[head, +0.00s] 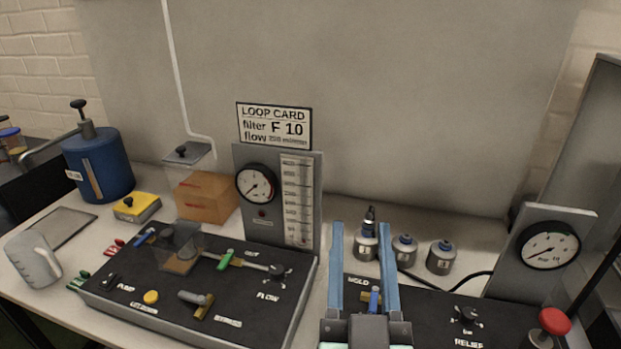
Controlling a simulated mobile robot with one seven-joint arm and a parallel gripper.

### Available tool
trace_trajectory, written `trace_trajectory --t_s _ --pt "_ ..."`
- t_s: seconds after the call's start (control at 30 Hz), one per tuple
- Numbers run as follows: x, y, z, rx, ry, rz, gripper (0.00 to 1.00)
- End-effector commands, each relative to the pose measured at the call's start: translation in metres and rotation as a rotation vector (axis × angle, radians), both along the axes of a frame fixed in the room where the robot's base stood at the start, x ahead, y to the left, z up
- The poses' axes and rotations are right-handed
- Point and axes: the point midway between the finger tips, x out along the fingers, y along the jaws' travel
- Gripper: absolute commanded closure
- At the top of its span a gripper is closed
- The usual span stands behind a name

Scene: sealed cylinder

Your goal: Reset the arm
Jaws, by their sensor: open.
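My gripper (361,228) reaches in from the bottom edge, right of the middle. Its two long blue fingers are spread apart, with nothing held between them. The fingers extend over the right black panel (425,310), and a small blue-handled valve (374,298) shows between them. A grey canister with a dark fitting (366,245) stands farther back, seen between the fingertips. I cannot tell the exact height of the gripper above the panel. The rest of my arm is mostly out of view.
The left panel (150,320) carries valves and a gauge board (300,190). Two more canisters (404,248) (440,257) stand right of the gripper. A blue tank (98,165) and jug (33,260) are left.

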Motion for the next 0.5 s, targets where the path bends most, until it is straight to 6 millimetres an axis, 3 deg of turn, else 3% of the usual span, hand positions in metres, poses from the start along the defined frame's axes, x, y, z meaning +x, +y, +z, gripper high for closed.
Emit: trace_trajectory --t_s 0.03,0.17,0.3,0.4,0.5 --pt "0.004 0.008 0.046 -0.008 -0.060 0.016 0.51" --pt "0.002 0.027 0.135 -0.025 -0.177 0.047 0.51" --pt "-0.015 0.043 0.222 -0.033 -0.298 0.066 0.51" --pt "-0.032 0.050 0.270 -0.031 -0.368 0.071 0.51" --pt "-0.047 0.055 0.302 -0.026 -0.418 0.073 0.51"
